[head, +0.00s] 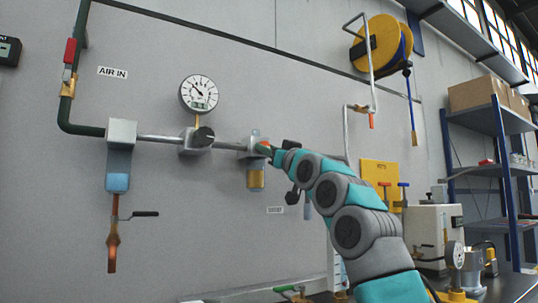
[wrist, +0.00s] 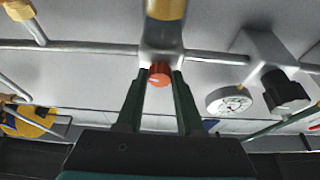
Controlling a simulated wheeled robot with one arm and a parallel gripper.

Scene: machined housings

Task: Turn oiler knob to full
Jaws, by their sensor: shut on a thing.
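The oiler (head: 257,163) is a grey body with an amber bowl below it, mounted on the horizontal air pipe in the head view. Its red-orange knob (wrist: 160,74) shows between my two green fingers in the wrist view, where the scene appears upside down. My gripper (wrist: 160,80) is shut on this knob, with one finger on each side. In the head view my gripper (head: 268,149) reaches the oiler from the right and hides most of the knob. The knob's setting marks are too small to read.
The black regulator knob (head: 204,137) and round pressure gauge (head: 198,93) are left of the oiler. Farther left is the filter (head: 119,150) with a drain valve below. A yellow hose reel (head: 380,43) is upper right. The wall below the oiler is largely clear.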

